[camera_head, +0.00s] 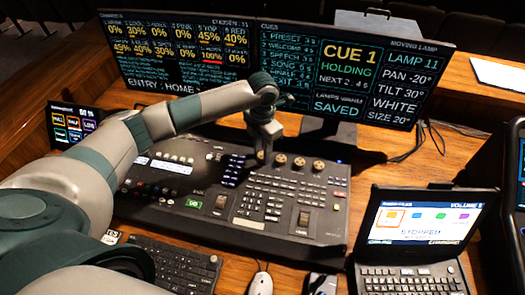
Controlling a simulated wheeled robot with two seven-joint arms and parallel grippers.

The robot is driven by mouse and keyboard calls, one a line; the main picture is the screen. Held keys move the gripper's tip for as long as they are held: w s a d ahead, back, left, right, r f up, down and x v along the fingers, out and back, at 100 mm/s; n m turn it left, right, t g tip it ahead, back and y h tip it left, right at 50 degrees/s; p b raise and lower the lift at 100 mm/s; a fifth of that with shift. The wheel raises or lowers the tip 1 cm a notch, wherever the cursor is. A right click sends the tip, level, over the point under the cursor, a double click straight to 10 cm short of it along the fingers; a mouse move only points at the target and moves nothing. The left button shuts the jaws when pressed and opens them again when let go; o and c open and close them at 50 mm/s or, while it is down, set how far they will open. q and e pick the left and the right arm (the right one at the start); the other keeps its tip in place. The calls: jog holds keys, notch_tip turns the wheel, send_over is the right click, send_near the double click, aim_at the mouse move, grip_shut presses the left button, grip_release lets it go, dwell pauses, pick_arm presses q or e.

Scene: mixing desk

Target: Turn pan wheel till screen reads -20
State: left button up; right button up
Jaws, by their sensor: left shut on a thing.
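The right-hand screen (401,77) shows a moving lamp panel that reads LAMP 11, PAN -20°, TILT 30°, WHITE, SIZE 20°. The mixing desk (318,222) lies below the screens, with a row of round brown wheels along its upper right part. My left gripper (262,157) points down at the left end of this row and is shut on the pan wheel, which its fingers mostly hide. Other wheels (299,162) stand free just to its right. My right gripper is not in view.
The left screen (175,55) shows channel percentages. A laptop (425,225) stands at the right, a keyboard (165,262) and a mouse (260,284) lie in front of the desk. A small touch panel (75,125) is at the left. My left arm crosses above the desk.

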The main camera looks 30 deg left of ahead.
pick_arm(q)
jog(key=o, duration=1.1)
jog(key=shift+r, duration=0.1)
jog(key=shift+r+b, duration=0.3)
jog(key=shift+r, duration=0.15)
jog(key=shift+r+b, duration=2.5)
jog(key=shift+r, duration=5.7)
jog(key=shift+s+f, duration=0.1)
